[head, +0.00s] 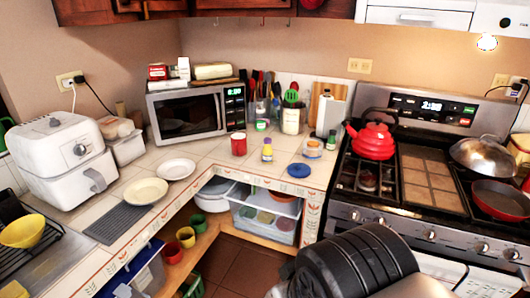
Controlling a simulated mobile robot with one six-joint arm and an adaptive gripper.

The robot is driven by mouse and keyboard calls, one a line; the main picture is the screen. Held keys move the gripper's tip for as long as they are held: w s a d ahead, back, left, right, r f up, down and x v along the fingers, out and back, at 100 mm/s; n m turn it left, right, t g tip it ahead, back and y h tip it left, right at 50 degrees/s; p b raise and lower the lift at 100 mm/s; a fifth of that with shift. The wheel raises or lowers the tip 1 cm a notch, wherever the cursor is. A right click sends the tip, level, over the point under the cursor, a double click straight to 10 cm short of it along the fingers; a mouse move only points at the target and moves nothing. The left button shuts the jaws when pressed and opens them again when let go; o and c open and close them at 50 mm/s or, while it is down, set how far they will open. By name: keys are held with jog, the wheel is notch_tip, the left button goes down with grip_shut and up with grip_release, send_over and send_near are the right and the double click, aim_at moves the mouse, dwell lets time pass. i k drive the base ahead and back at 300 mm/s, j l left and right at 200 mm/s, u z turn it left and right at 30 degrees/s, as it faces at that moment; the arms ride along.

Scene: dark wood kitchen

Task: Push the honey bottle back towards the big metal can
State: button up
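A small yellow bottle (267,153) with a dark cap stands upright on the tiled counter, near its front edge; it looks like the honey bottle, but its label is too small to read. Behind it and to the right stands a wide, light-coloured can (293,119) with utensils in it; I cannot tell for sure that this is the big metal can. A gap of counter lies between the two. Black and grey parts of my arm fill the bottom right of the head view. No gripper fingers show, and nothing of mine touches the bottle.
A red can (238,144) stands just left of the bottle. A small green-capped jar (262,124) is behind it. A glass jar (313,148) and a blue lid (298,170) lie to the right. The microwave (195,112) is at left, the stove (428,180) at right.

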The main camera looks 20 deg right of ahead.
aim_at(267, 151)
jog(key=i+z, duration=0.2)
jog(key=i, duration=0.8)
jog(key=i+j+z, duration=0.15)
jog(key=i, duration=0.9)
jog(key=l, duration=0.05)
